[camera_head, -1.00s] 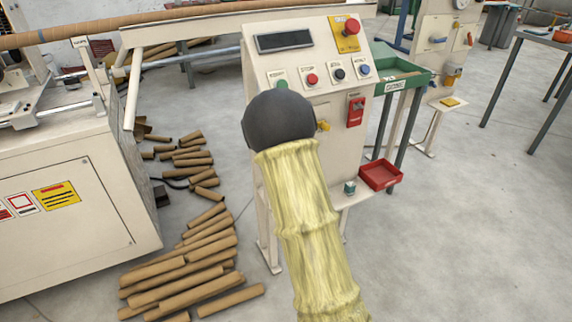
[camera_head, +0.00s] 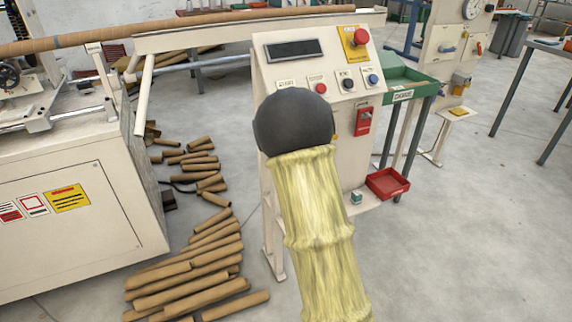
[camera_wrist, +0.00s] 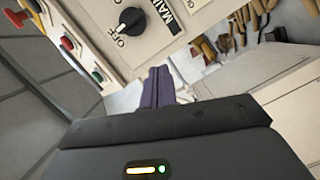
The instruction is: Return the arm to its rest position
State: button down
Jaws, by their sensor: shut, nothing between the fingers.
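My arm, in a yellow sleeve with a dark round wrist part, reaches up the middle of the head view in front of the control console (camera_head: 286,28). My gripper is hidden behind the wrist part there. In the wrist view, the dark, narrow fingers of my gripper (camera_wrist: 158,84) are together and hold nothing. A black rotary switch (camera_wrist: 131,20) marked OFF and MAIN is on a pale panel beyond the fingertips. I see no contact between the fingers and the panel, but the distance is hard to judge.
A red tray (camera_head: 388,183) and a green tray (camera_head: 405,80) are right of the console. Cardboard tubes (camera_head: 190,285) lie on the floor at lower left, beside the white machine (camera_head: 100,220).

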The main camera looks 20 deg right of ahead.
jog(key=s+a+f+m+g+y, duration=0.1)
jog(key=s+a+f+m+g, duration=0.1)
jog(key=s+a+m+g, duration=0.7)
jog(key=s+a+f+m+g+y, duration=0.25)
jog(key=s+g, duration=0.25)
jog(key=s, duration=0.8)
notch_tip(320, 180, up, 32)
jog(key=p, duration=3.2)
jog(key=shift+r+h, duration=0.15)
jog(key=shift+h, duration=0.3)
jog(key=shift+d, duration=0.1)
